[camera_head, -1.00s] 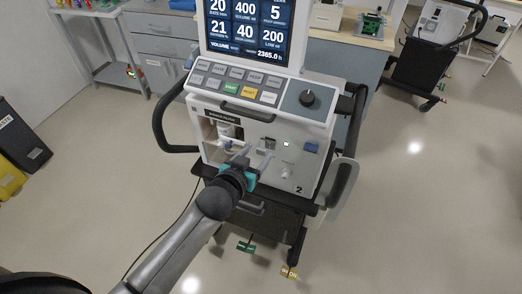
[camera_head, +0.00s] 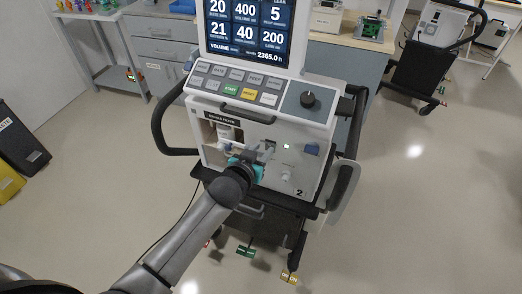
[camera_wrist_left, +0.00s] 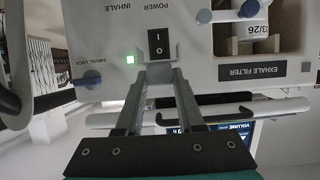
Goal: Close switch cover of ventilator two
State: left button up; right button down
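Ventilator two (camera_head: 318,178), marked "2", stands ahead of me. The bare black power rocker switch (camera_wrist_left: 158,43), marked O and I, shows in the left wrist view, which is upside down. A small grey flap, seemingly the switch cover (camera_head: 269,146), stands out from the panel by the switch in the head view, raised. In the wrist view I cannot clearly tell the cover from the fingertips. My left gripper (camera_head: 261,156) is at the front panel by the switch. It also shows in the wrist view (camera_wrist_left: 166,72), with a gap between its fingers. My right gripper is out of view.
The exhale filter recess (camera_head: 226,132) is left of the switch in the head view. Black side handles (camera_head: 160,125) flank the ventilator.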

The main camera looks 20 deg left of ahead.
pick_arm(q)
grip_shut()
